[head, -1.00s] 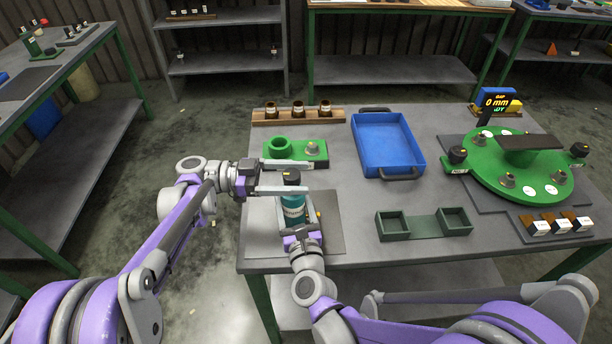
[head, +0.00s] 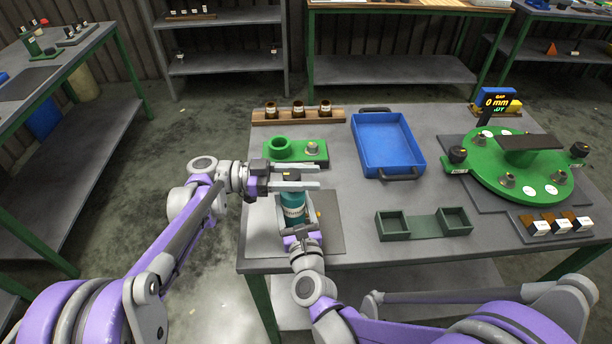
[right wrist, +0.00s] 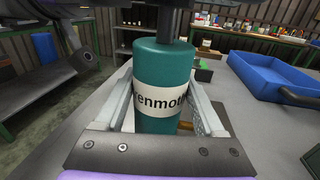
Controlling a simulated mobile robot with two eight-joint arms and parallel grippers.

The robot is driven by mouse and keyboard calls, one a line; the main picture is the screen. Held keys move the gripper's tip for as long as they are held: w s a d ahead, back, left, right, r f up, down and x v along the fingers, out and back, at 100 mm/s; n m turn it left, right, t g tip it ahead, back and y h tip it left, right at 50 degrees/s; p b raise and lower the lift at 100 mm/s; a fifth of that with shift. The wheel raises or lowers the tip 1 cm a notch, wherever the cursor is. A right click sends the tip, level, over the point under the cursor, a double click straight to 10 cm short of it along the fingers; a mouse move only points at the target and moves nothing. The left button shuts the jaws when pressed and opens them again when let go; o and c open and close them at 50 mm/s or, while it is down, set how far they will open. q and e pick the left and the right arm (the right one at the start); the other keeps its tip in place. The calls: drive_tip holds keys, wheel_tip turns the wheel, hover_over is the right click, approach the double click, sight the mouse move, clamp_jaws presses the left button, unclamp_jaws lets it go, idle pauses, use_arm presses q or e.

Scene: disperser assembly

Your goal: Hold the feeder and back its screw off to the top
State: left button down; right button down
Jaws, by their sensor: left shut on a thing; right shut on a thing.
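The feeder is a teal cylinder with a white label (head: 292,212), upright over the dark grey mat (head: 328,236) at the table's near left. In the right wrist view the feeder (right wrist: 163,65) stands between the two fingers of my right gripper (right wrist: 163,100), which is shut on its body. A dark rod (right wrist: 166,22) rises from its top. The feeder's black screw head (head: 293,176) is on top, between the fingers of my left gripper (head: 308,177), which comes in from the left and is shut on it. I cannot tell whether the feeder touches the mat.
A green fixture (head: 314,152) sits just behind the feeder, with a wooden rack of dark jars (head: 268,117) beyond. A blue tray (head: 418,150) is to the right. Green bins (head: 392,238) stand nearer, and a green turntable (head: 480,175) is at far right.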

sight(295, 171)
use_arm(q)
drive_tip(key=shift+n+t, duration=0.3)
drive_tip(key=shift+t, duration=0.1)
drive_tip(key=w+n+t+y, duration=0.1)
drive_tip(key=n+t+y, duration=0.2)
drive_tip(key=n+t, duration=0.1)
drive_tip(key=w+a+n+t+y, duration=0.1)
drive_tip(key=n+t+y, duration=0.2)
drive_tip(key=t, duration=0.4)
drive_tip(key=w+n+t+y, duration=0.1)
drive_tip(key=n+t+y, duration=0.2)
drive_tip(key=n+t, duration=0.2)
drive_tip(key=shift+a+r, duration=0.2)
drive_tip(key=shift+a, duration=0.05)
drive_tip(key=shift+f+n+y, duration=0.1)
drive_tip(key=shift+n+y, duration=0.3)
drive_tip(key=shift+a+f+t, duration=0.15)
drive_tip(key=shift+t, duration=0.15)
drive_tip(key=shift+c, duration=1.8)
unclamp_jaws()
